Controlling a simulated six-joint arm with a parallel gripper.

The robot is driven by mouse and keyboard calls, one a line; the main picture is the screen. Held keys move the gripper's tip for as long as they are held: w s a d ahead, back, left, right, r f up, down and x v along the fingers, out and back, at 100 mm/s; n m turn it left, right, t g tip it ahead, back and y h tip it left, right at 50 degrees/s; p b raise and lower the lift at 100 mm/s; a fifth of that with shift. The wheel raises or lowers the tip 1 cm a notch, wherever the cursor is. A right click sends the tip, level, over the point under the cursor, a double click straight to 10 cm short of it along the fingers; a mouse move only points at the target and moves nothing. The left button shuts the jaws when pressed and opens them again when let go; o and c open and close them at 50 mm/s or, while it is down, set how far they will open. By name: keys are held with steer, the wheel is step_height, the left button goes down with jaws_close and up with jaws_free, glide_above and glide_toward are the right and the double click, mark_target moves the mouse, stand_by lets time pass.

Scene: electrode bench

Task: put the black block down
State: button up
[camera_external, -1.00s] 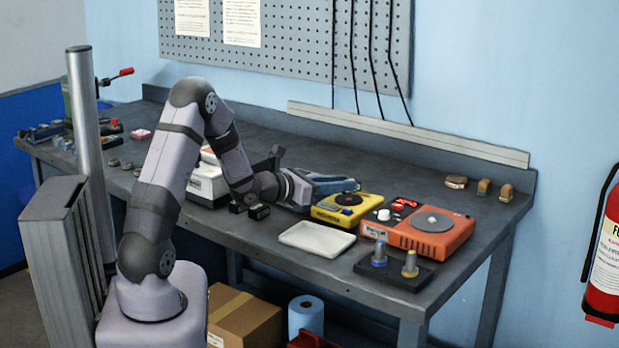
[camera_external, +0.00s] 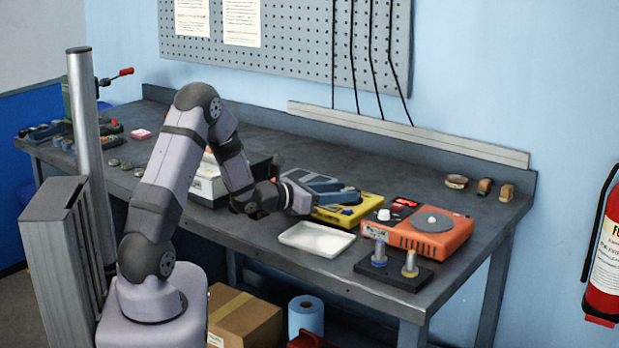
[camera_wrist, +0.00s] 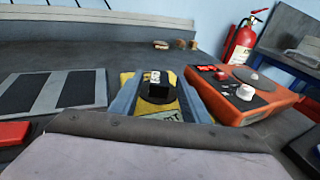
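In the wrist view a small black block (camera_wrist: 159,94) shows on or just above the dark round top of a yellow device (camera_wrist: 172,113). My gripper (camera_wrist: 158,88) has one blue-grey finger on each side of the block, with a visible gap to each finger. In the external view my gripper (camera_external: 335,190) reaches low over the yellow device (camera_external: 367,209) and covers most of its top. The block cannot be made out there. Whether the block rests fully on the round top cannot be told.
An orange device (camera_external: 428,235) with a round plate stands just right. A white tray (camera_external: 317,239) lies in front, and a black stand (camera_external: 394,272) with two posts is at the front right.

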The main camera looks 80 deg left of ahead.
steer(key=shift+r, duration=0.1)
steer(key=shift+s+r, duration=0.1)
steer(key=b+v, duration=0.1)
steer(key=v, duration=1.1)
